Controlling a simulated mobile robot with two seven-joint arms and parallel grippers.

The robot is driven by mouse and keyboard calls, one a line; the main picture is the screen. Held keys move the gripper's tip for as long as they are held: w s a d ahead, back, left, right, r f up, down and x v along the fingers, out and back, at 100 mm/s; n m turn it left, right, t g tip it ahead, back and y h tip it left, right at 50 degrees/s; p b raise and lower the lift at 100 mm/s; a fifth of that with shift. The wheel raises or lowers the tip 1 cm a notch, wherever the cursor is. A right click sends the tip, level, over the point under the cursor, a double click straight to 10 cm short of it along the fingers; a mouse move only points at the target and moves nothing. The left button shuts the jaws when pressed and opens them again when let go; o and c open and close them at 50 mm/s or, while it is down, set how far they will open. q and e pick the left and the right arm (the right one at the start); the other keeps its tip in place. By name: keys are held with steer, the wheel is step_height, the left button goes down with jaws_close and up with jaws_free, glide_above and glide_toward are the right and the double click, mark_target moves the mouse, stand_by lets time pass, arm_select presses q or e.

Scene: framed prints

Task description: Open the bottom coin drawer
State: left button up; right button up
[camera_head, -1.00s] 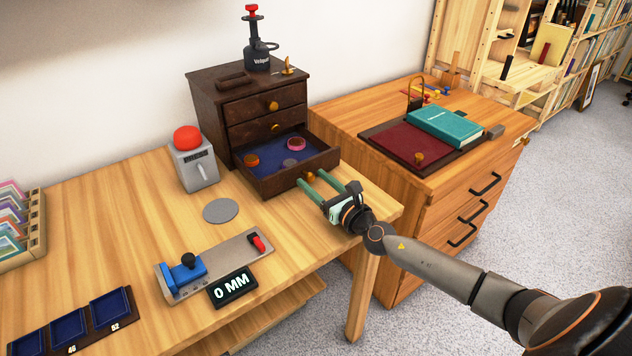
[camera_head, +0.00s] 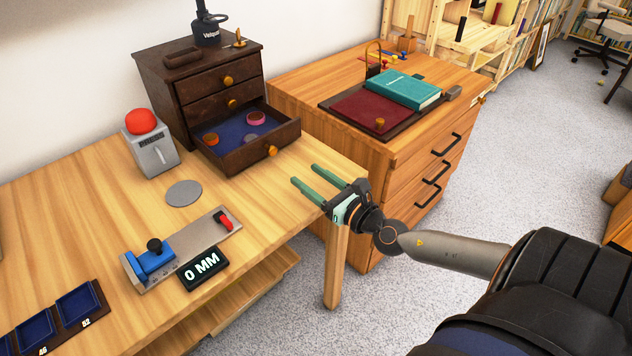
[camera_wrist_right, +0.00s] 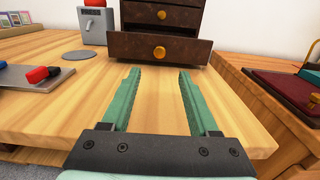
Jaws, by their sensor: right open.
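The dark wooden coin cabinet (camera_head: 160,90) stands at the back of the light wood table. Its bottom drawer (camera_head: 236,159) is pulled out and shows a blue lining with a few round pieces inside. The drawer's brass knob (camera_head: 272,151) faces me, and it also shows in the right wrist view (camera_wrist_right: 160,53). The two upper drawers are shut. My right gripper (camera_head: 305,183) is open and empty, in front of the knob and apart from it, over the table's right edge. In the right wrist view its green fingers (camera_wrist_right: 158,75) point towards the drawer. My left gripper is not in view.
A grey box with a red dome (camera_head: 151,155) stands left of the cabinet. A grey disc (camera_head: 184,193), a blue-ended gauge (camera_head: 150,262) and a display (camera_head: 202,269) lie nearer. A desk with drawers (camera_head: 400,170) stands at right. The tabletop before the drawer is clear.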

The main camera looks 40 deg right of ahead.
steer(key=shift+s, duration=0.75)
